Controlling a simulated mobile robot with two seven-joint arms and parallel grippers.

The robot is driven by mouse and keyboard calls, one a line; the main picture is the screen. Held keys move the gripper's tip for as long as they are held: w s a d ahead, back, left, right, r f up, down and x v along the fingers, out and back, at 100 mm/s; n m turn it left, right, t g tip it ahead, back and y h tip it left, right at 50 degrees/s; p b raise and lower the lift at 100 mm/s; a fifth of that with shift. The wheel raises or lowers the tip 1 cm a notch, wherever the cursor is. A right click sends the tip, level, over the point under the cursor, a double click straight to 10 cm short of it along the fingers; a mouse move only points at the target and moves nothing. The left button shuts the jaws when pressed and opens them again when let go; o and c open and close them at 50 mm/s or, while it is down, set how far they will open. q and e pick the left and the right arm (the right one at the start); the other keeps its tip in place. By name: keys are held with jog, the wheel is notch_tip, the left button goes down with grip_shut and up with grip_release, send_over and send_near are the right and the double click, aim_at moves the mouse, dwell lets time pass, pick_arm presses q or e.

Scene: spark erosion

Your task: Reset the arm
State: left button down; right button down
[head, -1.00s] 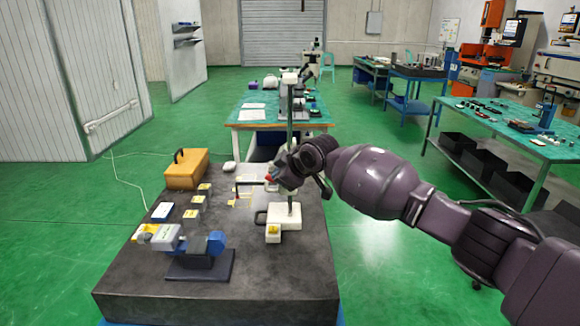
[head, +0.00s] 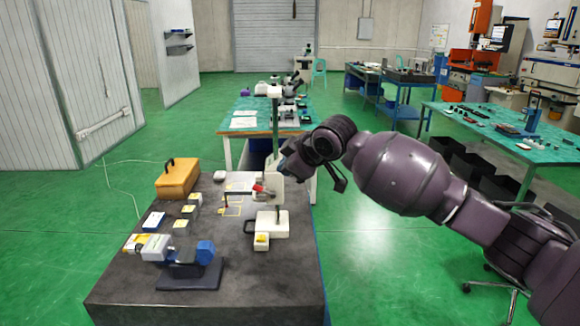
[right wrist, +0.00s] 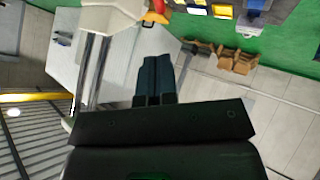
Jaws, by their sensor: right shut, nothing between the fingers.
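My right arm comes in from the right in the head view, with its dark gripper end (head: 293,160) beside the post of the white measuring stand (head: 272,224). The fingertips are hard to make out there. In the right wrist view my right gripper (right wrist: 155,62) has its two dark fingers together with nothing between them. The stand's pale head (right wrist: 112,16) and bright post are left of the fingers in that view. I see no contact with the stand, though the head view does not settle it. My left gripper is not in view.
Green floor (head: 365,265) is open right of the table. A teal bench (head: 480,125) stands farther right.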

jog(key=shift+s+d+r, duration=0.25)
jog(key=shift+s+r, duration=0.15)
jog(key=shift+r, duration=0.1)
